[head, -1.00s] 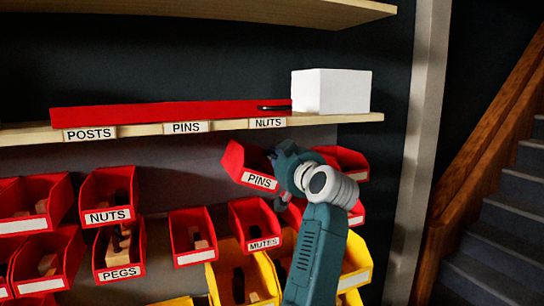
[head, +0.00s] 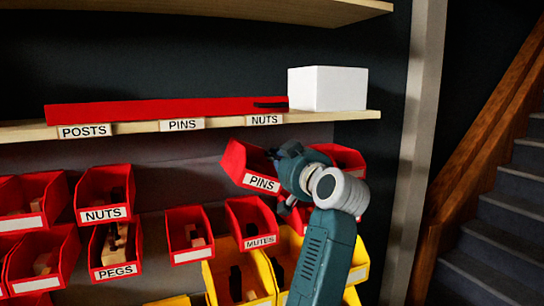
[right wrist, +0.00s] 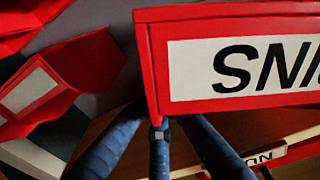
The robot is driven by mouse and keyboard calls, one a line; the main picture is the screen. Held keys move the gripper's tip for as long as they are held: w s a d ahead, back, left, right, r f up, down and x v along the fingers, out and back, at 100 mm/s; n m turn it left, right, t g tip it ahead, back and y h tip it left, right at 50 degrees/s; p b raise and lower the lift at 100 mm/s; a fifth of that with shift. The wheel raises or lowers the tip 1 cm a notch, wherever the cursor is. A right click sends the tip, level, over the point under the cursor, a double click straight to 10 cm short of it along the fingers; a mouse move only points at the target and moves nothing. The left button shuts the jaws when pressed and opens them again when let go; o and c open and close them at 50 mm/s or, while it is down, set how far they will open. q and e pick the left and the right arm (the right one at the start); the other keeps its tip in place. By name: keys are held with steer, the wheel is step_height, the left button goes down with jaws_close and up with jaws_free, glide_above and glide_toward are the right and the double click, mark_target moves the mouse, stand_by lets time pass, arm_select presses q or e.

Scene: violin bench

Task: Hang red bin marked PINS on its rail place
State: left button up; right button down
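The red bin marked PINS (head: 251,164) is tilted in the air in the head view, in front of the bin wall and below the shelf's NUTS label. My right gripper (head: 283,176) is at the bin's right side, with its fingers partly hidden by the wrist. In the right wrist view the bin (right wrist: 240,14) fills the upper right, its label upside down. The blue fingers (right wrist: 160,135) meet the bin's edge and appear shut on it. A PINS label (head: 183,125) is on the shelf edge, with bare grey panel (head: 180,180) below it. My left gripper is out of view.
Red bins marked NUTS (head: 103,196), PEGS (head: 115,251) and MUTES (head: 250,222) hang nearby, with yellow bins (head: 240,279) lower down. A white box (head: 327,89) stands on the shelf (head: 350,117). Another red bin (head: 342,158) is close behind my right wrist.

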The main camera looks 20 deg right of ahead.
steer(key=s, duration=1.3)
steer(key=shift+s+d+p, duration=0.2)
steer(key=shift+s+p, duration=0.1)
steer(key=shift+p, duration=0.15)
stand_by(0.7)
